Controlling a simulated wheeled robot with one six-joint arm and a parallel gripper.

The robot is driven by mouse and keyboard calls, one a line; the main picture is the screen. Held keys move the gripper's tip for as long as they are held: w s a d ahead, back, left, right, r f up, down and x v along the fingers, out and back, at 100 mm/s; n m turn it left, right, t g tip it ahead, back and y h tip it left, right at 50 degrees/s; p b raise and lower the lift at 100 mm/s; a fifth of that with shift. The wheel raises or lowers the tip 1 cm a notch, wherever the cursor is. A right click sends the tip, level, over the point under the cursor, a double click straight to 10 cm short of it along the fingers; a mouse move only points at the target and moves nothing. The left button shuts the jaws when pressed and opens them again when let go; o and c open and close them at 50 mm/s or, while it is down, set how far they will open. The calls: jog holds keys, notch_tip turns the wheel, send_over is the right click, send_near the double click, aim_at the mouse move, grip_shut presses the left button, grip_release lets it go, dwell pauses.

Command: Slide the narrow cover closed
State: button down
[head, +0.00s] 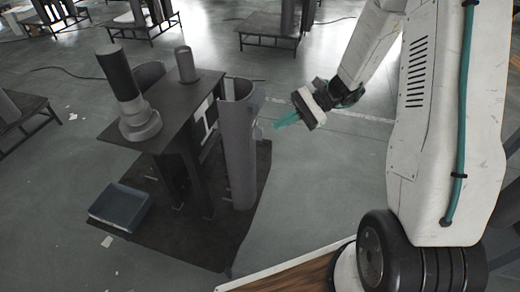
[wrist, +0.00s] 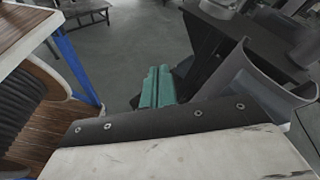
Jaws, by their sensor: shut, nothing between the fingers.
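A tall grey curved cover (head: 238,150) stands upright at the right end of a dark table, with its hollow rim at the top. It also shows at the right in the wrist view (wrist: 262,88). I cannot tell for certain that it is the narrow cover, or how far it is slid. My gripper (head: 279,123) has teal fingers that are shut and empty. It hangs in the air just right of the curved cover, apart from it in the head view. The shut fingers also show in the wrist view (wrist: 157,88), left of the cover.
The dark table (head: 182,101) carries a dark stepped column (head: 124,86) and a shorter grey cylinder (head: 186,65). A blue-grey tray (head: 120,206) lies on a black mat (head: 205,246). Open floor lies right of the mat. Similar tables stand farther back.

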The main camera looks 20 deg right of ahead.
jog(key=w+d+f+m+t+y, duration=0.1)
jog(key=w+d+f+m+t, duration=0.15)
jog(key=f, duration=0.35)
jog(key=w+d+f+m+t+y, duration=0.1)
jog(key=w+d+f+m+t, duration=0.15)
jog(key=f+m, duration=0.2)
jog(key=m+t+h, duration=0.2)
jog(key=m+t, duration=0.4)
send_near(252, 147)
jog(key=x, duration=0.6)
jog(key=shift+w+a+f, duration=0.2)
jog(key=shift+w+a, duration=0.1)
